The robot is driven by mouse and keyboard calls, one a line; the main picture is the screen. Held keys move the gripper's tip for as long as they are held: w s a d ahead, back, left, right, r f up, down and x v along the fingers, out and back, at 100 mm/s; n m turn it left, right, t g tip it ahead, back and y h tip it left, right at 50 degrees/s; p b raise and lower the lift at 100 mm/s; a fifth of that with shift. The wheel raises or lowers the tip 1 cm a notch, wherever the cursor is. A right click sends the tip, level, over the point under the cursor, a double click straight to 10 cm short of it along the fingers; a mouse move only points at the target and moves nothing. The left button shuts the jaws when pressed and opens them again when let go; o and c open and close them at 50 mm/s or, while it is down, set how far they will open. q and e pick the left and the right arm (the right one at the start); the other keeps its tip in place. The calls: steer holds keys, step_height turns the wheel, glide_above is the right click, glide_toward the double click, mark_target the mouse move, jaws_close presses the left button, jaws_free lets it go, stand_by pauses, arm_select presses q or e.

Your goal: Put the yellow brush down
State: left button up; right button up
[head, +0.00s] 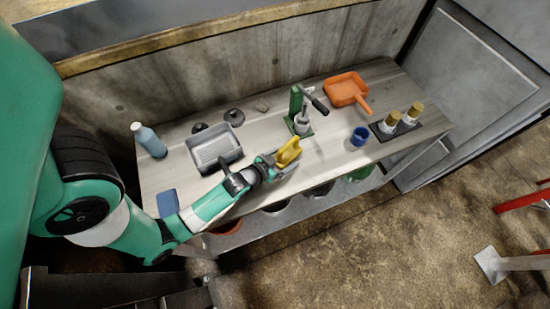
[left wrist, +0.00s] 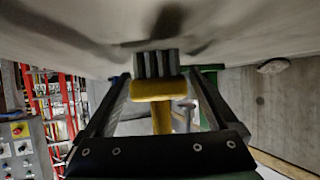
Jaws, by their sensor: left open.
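The yellow brush (head: 289,152) is at the front middle of the workbench, at the end of my left arm. In the left wrist view the brush (left wrist: 158,90) shows a yellow body and grey bristles, and the bristles meet or nearly meet the pale bench surface. My left gripper (head: 277,161) is open, with its two fingers (left wrist: 158,85) on either side of the brush. I cannot tell whether a finger still touches it. My right gripper is not in view.
On the workbench (head: 330,150) a grey tray (head: 190,150) stands left of the brush and a green press (head: 296,105) behind it. Bare bench lies right of the brush.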

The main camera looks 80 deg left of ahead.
arm_select(q)
steer(key=p+v, duration=0.2)
steer(key=v, duration=0.9)
steer(key=shift+f, duration=0.1)
